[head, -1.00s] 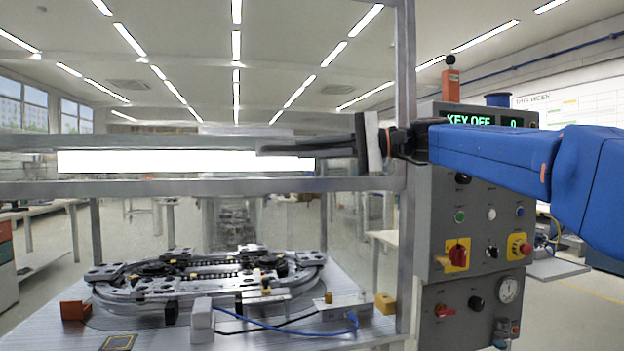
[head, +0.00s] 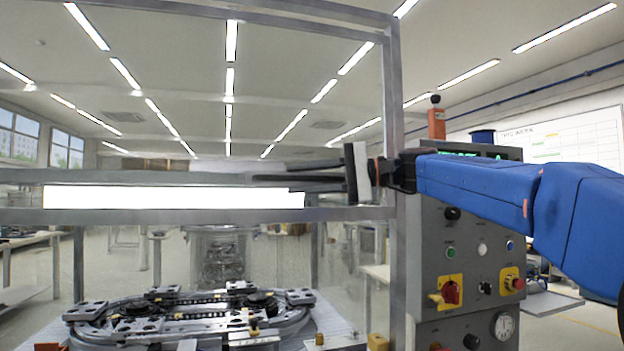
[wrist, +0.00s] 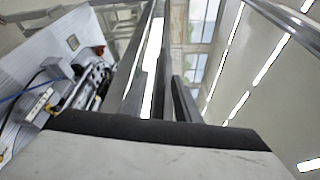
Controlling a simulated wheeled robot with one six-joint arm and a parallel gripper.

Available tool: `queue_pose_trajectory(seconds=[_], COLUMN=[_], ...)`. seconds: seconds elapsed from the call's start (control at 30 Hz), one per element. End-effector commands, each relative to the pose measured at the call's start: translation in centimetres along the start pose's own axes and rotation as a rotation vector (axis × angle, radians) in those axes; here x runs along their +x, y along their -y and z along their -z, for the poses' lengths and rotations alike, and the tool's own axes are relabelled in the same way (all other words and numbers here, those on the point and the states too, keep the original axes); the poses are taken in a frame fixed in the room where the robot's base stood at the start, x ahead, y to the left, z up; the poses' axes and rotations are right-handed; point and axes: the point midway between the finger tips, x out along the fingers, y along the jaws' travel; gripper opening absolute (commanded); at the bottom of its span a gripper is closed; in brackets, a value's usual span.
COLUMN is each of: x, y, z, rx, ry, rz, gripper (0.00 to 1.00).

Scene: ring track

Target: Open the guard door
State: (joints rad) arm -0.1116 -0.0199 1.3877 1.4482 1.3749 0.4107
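The guard is a grey metal frame (head: 395,240) with an upright post on the right and two horizontal rails (head: 150,215) across the front. A bright white strip lies between the rails. I cannot tell clearly which part is the guard door or where its handle is; it looks shut across the front. My gripper (head: 270,182) points left in front of the upper rail, its dark fingers overlapping it in the picture. In the wrist view my fingers (wrist: 168,85) lie close together with a narrow gap, alongside a rail. I cannot tell whether they touch it.
Behind the guard, an oval ring track (head: 190,312) stands on a table. A grey control panel (head: 470,265) with buttons, a red switch and a gauge stands right of the post, close below my blue arm. Open floor lies at the far right.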

Motion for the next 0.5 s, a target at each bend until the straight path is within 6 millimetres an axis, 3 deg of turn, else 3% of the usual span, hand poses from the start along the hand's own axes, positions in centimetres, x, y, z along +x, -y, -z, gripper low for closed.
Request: queue_pose_trajectory(seconds=[0.17,0.5], x=[-1.2,-6.5], y=[0.0,0.0], z=[0.1,0.1], rx=[0.000,0.000], ry=[-0.002,-0.004], rz=[0.000,0.000], gripper=[0.29,0.29])
